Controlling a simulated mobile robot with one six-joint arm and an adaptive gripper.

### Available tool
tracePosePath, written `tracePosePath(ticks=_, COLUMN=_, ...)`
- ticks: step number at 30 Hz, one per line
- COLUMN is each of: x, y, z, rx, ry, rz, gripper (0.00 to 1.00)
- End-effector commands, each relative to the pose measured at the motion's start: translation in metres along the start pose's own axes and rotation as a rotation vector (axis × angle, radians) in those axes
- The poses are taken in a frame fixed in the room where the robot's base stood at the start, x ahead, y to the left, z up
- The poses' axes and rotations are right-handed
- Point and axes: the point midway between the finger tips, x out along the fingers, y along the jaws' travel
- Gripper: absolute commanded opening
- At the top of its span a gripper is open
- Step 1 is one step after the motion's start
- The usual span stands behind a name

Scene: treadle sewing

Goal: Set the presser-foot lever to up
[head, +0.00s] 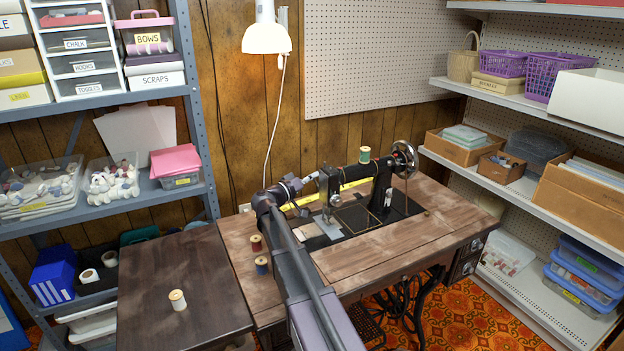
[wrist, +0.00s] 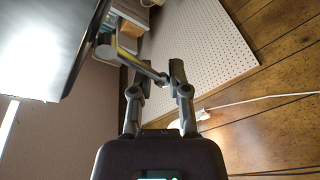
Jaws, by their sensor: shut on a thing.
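The black sewing machine (head: 380,190) stands on the wooden treadle table, with its silver head end (head: 329,185) at the left and a handwheel at the right. My gripper (head: 310,180) is at the head end, partly behind it. In the wrist view the dark machine body (wrist: 55,40) fills the upper left. A thin grey presser-foot lever (wrist: 140,65) reaches from a round pivot beside the body to between my fingers (wrist: 158,76). My gripper is shut on the lever near its end. Whether the lever stands up or down is not clear.
The sewing table (head: 400,245) has free top in front of the machine. Thread spools (head: 261,264) stand at its left. A lamp (head: 267,35) hangs above, its cord near my wrist. A pegboard (head: 375,55) is behind; shelves flank both sides.

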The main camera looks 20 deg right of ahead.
Motion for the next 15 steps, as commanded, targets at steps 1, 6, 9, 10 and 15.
tracePosePath(ticks=1, x=0.0003, y=0.0012, z=0.0023, rx=0.004, ry=-0.006, rz=0.002, gripper=0.00)
tracePosePath(ticks=6, x=0.0002, y=0.0012, z=0.0025, rx=0.004, ry=-0.006, rz=0.002, gripper=0.00)
tracePosePath(ticks=9, x=0.0001, y=0.0012, z=0.0025, rx=0.004, ry=-0.007, rz=0.002, gripper=0.00)
tracePosePath(ticks=10, x=0.0001, y=0.0012, z=0.0025, rx=0.003, ry=-0.007, rz=0.002, gripper=0.31)
tracePosePath(ticks=15, x=-0.0002, y=0.0008, z=0.0017, rx=0.002, ry=-0.004, rz=0.001, gripper=0.57)
